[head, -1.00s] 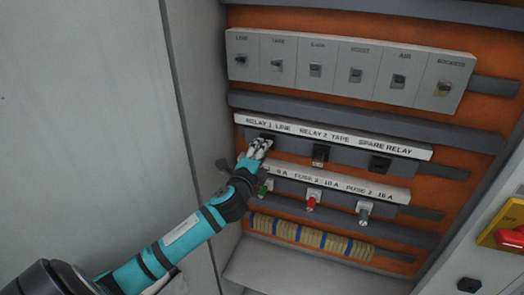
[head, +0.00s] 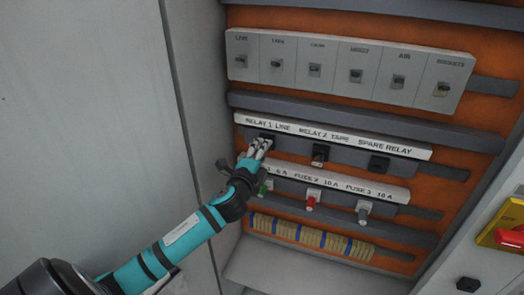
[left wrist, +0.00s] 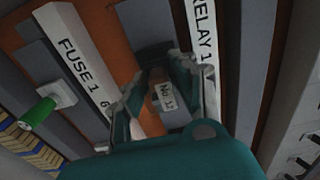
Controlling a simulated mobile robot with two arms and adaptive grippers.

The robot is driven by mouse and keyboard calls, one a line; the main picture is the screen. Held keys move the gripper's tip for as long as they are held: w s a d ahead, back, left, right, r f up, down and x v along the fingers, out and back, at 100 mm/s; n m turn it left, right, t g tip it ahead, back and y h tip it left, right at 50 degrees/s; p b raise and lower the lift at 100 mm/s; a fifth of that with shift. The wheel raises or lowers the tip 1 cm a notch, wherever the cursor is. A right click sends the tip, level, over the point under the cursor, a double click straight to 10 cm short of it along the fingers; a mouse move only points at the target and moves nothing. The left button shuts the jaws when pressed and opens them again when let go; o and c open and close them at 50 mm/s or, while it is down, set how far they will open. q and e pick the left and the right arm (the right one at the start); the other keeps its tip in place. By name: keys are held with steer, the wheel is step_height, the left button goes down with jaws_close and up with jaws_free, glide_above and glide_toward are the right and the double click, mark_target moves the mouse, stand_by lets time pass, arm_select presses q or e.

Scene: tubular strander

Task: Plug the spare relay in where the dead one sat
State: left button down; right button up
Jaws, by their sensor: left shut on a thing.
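My left gripper (head: 260,148) is in front of the RELAY 1 LINE place, just below the relay label strip (head: 336,136). In the left wrist view its fingers are closed around a small brownish relay (left wrist: 163,98) with a white tag. A dark socket (left wrist: 152,50) lies just beyond the relay; I cannot tell whether the relay is seated in it or apart from it. Under RELAY 2 TAPE a relay (head: 320,154) with a dark top and a pale lower part stands in its socket. The dark socket under SPARE RELAY (head: 379,163) looks empty. My right gripper is not in view.
Below is a fuse row with a green fuse (head: 266,186), a red fuse (head: 312,200) and a grey fuse (head: 363,211). A switch row (head: 350,70) runs above. The cabinet's side wall is close at the left. A red handle (head: 510,238) is at the far right.

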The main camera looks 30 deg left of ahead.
arm_select(q)
steer(key=shift+w+a, duration=0.15)
steer(key=shift+w, duration=0.45)
steer(key=c, duration=1)
jaws_free()
steer(key=shift+o, duration=0.2)
steer(key=v, duration=1.2)
